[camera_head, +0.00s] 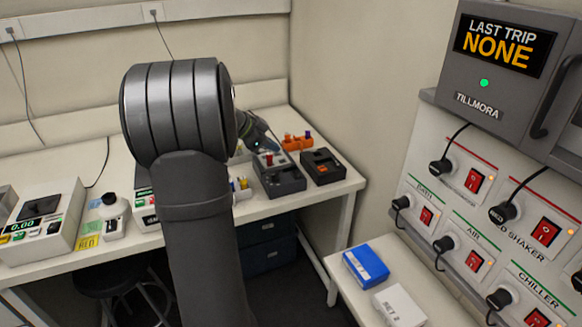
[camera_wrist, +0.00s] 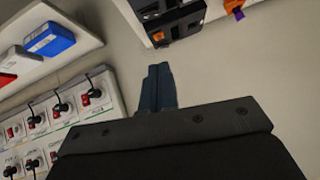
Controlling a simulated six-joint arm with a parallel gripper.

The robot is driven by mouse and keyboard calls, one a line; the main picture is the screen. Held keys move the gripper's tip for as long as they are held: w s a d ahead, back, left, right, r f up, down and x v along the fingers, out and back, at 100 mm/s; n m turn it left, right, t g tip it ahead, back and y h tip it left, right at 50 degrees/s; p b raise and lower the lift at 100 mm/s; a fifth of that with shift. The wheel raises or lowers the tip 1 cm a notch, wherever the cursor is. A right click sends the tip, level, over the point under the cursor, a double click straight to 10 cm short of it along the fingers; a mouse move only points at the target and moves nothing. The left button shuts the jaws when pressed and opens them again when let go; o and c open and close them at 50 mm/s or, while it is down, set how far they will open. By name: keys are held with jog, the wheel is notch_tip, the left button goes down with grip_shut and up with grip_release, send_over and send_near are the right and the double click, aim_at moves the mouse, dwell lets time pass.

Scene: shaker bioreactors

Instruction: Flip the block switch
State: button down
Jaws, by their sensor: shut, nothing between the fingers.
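The wall panel (camera_head: 455,215) at the right in the head view carries several red rocker switches, each beside a black plug. Readable labels are BATH, AIR, CHILLER and part of one ending in SHAKER; I cannot read any as BLOCK. The upper left switch (camera_head: 473,181) has a label I cannot make out. In the wrist view the panel (camera_wrist: 78,116) is at lower left, tilted and too small to read. My gripper (camera_wrist: 160,70) is shut and empty, pointing over the floor between panel and bench. In the head view it is partly hidden behind my arm, far from the panel.
A grey TILLMORA unit (camera_head: 500,75) reading LAST TRIP NONE sits above the panel. A blue box (camera_head: 366,264) and a white box (camera_head: 399,306) lie on the shelf below. Black devices (camera_head: 322,167) stand on the left bench. Open space lies between bench and panel.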

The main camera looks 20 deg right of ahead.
jog(key=shift+a+r, duration=0.1)
dwell(0.3)
send_over(298, 171)
jog(key=s+a, duration=0.1)
jog(key=a, duration=0.2)
jog(key=f, duration=0.6)
jog(key=shift+s+f, duration=0.2)
jog(key=shift+f, duration=0.15)
jog(key=f, duration=0.3)
jog(key=shift+w+d+f, duration=0.15)
jog(key=shift+w, duration=0.2)
jog(key=shift+w+f, duration=0.1)
jog(key=shift+f, duration=0.35)
jog(key=shift+f, duration=0.1)
